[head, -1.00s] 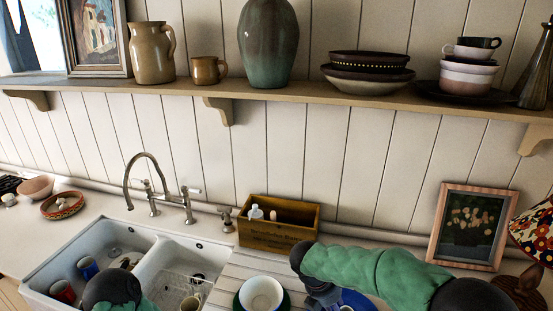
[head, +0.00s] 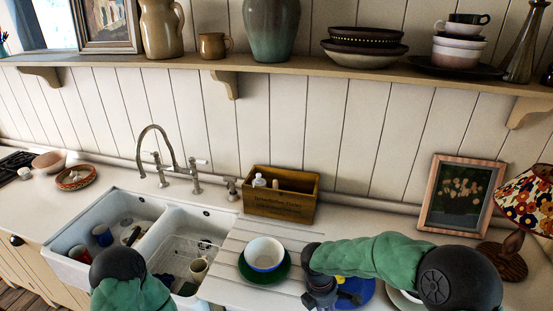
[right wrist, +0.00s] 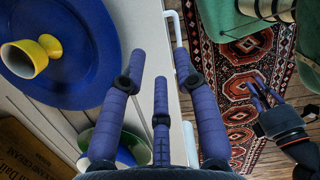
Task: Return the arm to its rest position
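My right arm in its green sleeve reaches in from the right in the head view. Its gripper (head: 325,296) points down at the counter's front edge, between the green plate and the blue plate. In the right wrist view its three purple fingers (right wrist: 158,75) are spread with nothing between them. My left arm (head: 125,285) shows at the bottom left in the head view, in front of the sink; its gripper is out of that view. The right wrist view shows the left gripper (right wrist: 260,93) over the rug, its fingers apart and empty.
A white and blue bowl (head: 265,251) sits on a green plate (head: 285,270). A blue plate (right wrist: 90,90) bears a yellow cup (right wrist: 32,56). The sink (head: 147,228) holds mugs. A wooden box (head: 281,207) stands behind. A patterned rug (right wrist: 226,60) lies on the floor.

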